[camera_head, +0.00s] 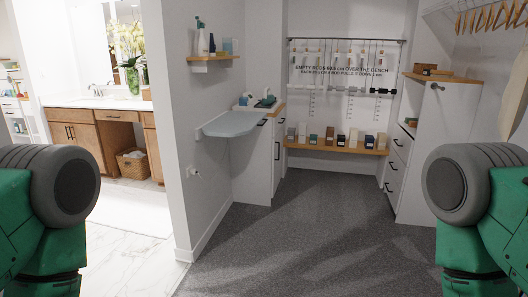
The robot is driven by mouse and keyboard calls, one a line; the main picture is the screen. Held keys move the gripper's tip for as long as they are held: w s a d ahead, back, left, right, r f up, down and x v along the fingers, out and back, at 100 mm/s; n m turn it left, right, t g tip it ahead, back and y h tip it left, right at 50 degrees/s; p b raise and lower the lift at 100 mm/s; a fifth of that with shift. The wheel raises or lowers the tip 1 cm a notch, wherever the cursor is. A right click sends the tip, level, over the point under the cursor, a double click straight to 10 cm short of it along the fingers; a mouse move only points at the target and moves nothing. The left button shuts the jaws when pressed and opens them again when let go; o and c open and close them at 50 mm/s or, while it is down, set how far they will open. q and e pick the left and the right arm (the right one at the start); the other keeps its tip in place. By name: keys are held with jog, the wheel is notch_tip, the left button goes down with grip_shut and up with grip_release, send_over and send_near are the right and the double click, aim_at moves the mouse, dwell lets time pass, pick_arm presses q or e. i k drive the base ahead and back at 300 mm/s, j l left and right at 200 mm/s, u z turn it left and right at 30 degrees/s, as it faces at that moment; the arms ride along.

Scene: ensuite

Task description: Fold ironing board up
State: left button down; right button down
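The ironing board (232,124) is a pale grey-blue board folded out level from the left wall of the closet. It juts to the right in front of a white cabinet. A small wall mount (198,134) shows at its left end. A dark teal thing that looks like an iron (265,100) sits on the cabinet top behind it, apart from the board as far as I can tell. Green and grey parts of my two arms show at the left and right edges, well short of the board. Neither gripper is in view.
The grey carpet ahead is clear. A wall corner stands left of the board, with a shelf of bottles (214,58) above it. White drawers (398,160) are at right. A low shelf (338,148) with several boxes spans the back.

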aim_at(233, 124)
jog(key=i+z, duration=0.3)
jog(key=i, duration=1.45)
jog(key=i+u, duration=0.2)
jog(key=i, duration=0.3)
jog(key=i+l+u, duration=0.2)
jog(key=i, duration=0.3)
jog(key=i+l+u, duration=0.2)
jog(key=i, duration=0.25)
jog(key=i+l+u, duration=0.2)
jog(key=i+l, duration=0.15)
jog(key=i, duration=0.1)
